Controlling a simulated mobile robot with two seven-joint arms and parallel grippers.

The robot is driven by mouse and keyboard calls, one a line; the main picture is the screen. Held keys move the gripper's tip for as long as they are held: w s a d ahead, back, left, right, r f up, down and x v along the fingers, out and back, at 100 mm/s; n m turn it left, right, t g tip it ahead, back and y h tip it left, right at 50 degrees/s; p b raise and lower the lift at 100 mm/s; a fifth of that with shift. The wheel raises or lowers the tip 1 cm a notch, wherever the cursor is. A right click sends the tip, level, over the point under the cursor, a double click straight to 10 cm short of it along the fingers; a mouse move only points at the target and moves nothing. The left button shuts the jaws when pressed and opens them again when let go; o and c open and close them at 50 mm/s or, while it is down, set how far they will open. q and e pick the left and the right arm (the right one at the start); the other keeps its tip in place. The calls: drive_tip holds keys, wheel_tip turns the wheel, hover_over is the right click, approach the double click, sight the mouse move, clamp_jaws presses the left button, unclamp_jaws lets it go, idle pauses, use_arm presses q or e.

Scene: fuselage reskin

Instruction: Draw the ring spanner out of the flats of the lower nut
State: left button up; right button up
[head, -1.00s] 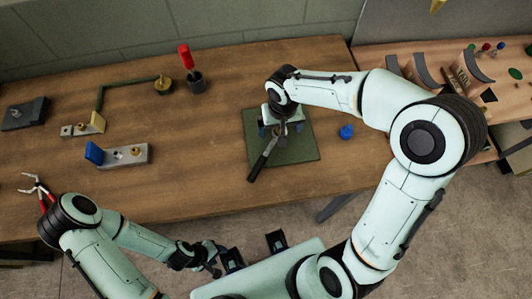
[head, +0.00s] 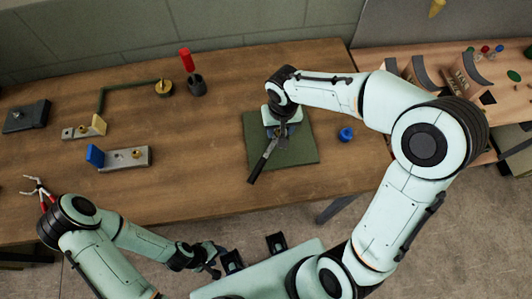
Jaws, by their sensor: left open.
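A long tool with a black handle (head: 258,168) and a grey shaft lies over the green mat (head: 300,155); its upper end is hidden under my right gripper (head: 281,130). I cannot tell for sure whether it is the ring spanner, and no nut shows at its hidden end. My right gripper points down over the mat at the tool's grey end. Its blue-grey fingers sit close on either side, but my wrist covers too much to tell its grip. My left gripper (head: 213,262) is open and empty, off the table's front edge.
A blue-ended bracket (head: 125,157) and a yellow-ended bracket (head: 84,129) stand on the left of the table. Behind are a red-handled tool in a dark cup (head: 196,85) and a brass fitting (head: 163,88). A blue ring-shaped part (head: 346,134) lies right of the mat. Red pliers (head: 40,190) lie front left.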

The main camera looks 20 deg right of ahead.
use_arm(q)
drive_tip(key=shift+w+r+p, duration=0.45)
drive_tip(key=shift+r+p, duration=0.15)
drive_tip(key=shift+r, duration=0.2)
use_arm(e)
drive_tip(key=shift+s+r, duration=0.1)
drive_tip(key=shift+r, duration=1.25)
drive_tip(key=shift+a+r+p, duration=0.1)
drive_tip(key=shift+r+p, duration=0.65)
drive_tip(key=shift+r, duration=0.65)
use_arm(q)
drive_tip(key=shift+w+r, duration=0.6)
drive_tip(key=shift+r, duration=0.25)
